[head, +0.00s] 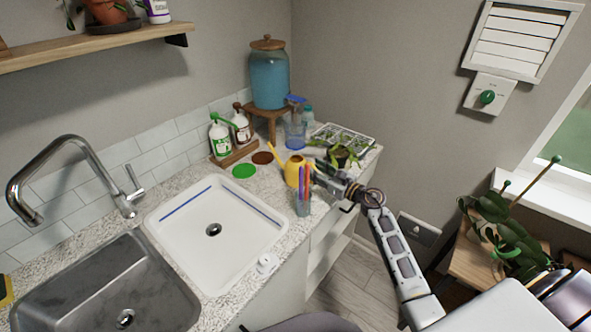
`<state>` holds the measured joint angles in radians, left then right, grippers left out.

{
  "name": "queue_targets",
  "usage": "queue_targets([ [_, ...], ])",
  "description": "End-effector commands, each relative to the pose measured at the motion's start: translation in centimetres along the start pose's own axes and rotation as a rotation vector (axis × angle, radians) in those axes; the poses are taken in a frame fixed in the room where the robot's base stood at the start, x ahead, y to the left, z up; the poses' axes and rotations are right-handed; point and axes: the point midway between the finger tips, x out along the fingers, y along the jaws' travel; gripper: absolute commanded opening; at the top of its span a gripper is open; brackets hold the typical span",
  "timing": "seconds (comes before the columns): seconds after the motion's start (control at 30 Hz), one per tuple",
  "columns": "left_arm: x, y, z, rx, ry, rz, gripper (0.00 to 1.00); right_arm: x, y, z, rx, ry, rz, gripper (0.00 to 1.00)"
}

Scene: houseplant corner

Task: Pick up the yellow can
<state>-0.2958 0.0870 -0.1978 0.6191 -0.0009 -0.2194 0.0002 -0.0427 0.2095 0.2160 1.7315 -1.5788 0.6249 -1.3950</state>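The yellow can (292,171) is a small watering can with a long thin spout pointing up to the left. It stands on the speckled counter near its right end. My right arm reaches in from the lower right, and my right gripper (316,171) is at the right side of the can, very close to it. The picture is too small to tell whether the fingers touch the can or are open or shut. A clear cup with colored sticks (303,203) partly hides the can's right side and the gripper. My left gripper is out of view.
A seedling tray (343,138) with plants and a blue-tinted jug (295,130) stand behind the can. A green disc (243,171), a brown disc (262,158) and spray bottles (220,138) are to the left. The white sink basin (255,225) lies in front.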

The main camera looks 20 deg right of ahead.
Motion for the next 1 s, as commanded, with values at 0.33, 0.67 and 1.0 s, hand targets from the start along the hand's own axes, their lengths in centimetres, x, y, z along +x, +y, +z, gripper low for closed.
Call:
queue_targets([
  [0.33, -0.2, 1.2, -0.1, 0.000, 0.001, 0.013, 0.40, 1.1, 0.1, -0.1, 0.001, 0.001, 0.001, 0.37],
  [0.67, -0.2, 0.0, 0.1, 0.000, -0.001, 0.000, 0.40, 1.1, 0.1, -0.1, 0.001, 0.001, 0.001, 0.37],
  [1.0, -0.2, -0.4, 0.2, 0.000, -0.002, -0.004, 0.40, 1.1, 0.1, -0.1, 0.001, 0.001, 0.001, 0.00],
])
